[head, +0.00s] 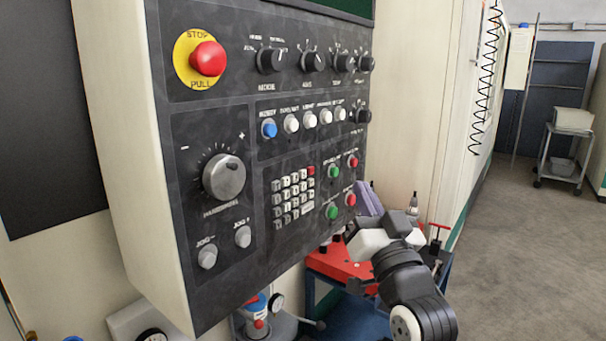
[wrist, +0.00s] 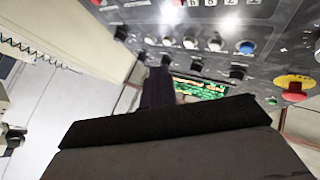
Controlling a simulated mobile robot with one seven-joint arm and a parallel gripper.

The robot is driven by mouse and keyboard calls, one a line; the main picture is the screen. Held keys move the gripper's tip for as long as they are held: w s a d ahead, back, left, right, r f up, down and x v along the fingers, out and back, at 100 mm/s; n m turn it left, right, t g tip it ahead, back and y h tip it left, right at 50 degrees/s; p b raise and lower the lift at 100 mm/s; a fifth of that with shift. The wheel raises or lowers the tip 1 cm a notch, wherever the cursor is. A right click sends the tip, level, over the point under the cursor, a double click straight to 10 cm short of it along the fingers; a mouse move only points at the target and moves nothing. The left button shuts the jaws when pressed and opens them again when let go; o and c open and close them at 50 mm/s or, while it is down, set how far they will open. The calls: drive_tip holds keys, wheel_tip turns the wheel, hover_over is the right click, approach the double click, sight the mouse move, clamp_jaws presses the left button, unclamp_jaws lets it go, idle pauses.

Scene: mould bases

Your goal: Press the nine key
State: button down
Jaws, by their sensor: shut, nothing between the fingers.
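The keypad (head: 293,196) is a block of small pale keys with a red key at its upper right, low on the dark control panel (head: 262,110). The key labels are too small to read, so I cannot tell which key is nine. My gripper (head: 345,234) is to the right of and below the keypad in the head view, apart from it. Its fingertips are hard to make out there. In the wrist view the dark finger end (wrist: 157,86) shows closed and empty, with the panel appearing upside down beyond. The keypad is at most partly visible at that view's top edge.
A red stop button (head: 207,58), black knobs, a row of push buttons and a large dial (head: 224,177) surround the keypad. Green and red buttons (head: 333,171) sit just right of it. A red-topped cart (head: 335,264) stands below; open floor lies at the right.

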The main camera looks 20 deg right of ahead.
drive_tip(key=w+a+p, duration=0.3)
drive_tip(key=w+a, duration=0.2)
drive_tip(key=w, duration=0.2)
drive_tip(key=shift+a, duration=0.2)
idle(2.0)
drive_tip(key=shift+w+a, duration=0.3)
drive_tip(key=shift+w, duration=0.05)
drive_tip(key=shift+w+a, duration=0.2)
drive_tip(key=shift+w, duration=0.1)
idle(0.7)
drive_tip(key=shift+s+d, duration=0.1)
drive_tip(key=shift+s+d+b, duration=0.35)
drive_tip(key=shift+s+d, duration=0.05)
drive_tip(key=shift+s, duration=0.15)
drive_tip(key=shift+s+d+b, duration=0.45)
drive_tip(key=shift+s+d, duration=0.3)
drive_tip(key=shift+s, duration=0.25)
drive_tip(key=shift+s+d+b, duration=0.45)
drive_tip(key=shift+s+d, duration=0.3)
drive_tip(key=shift+s, duration=0.2)
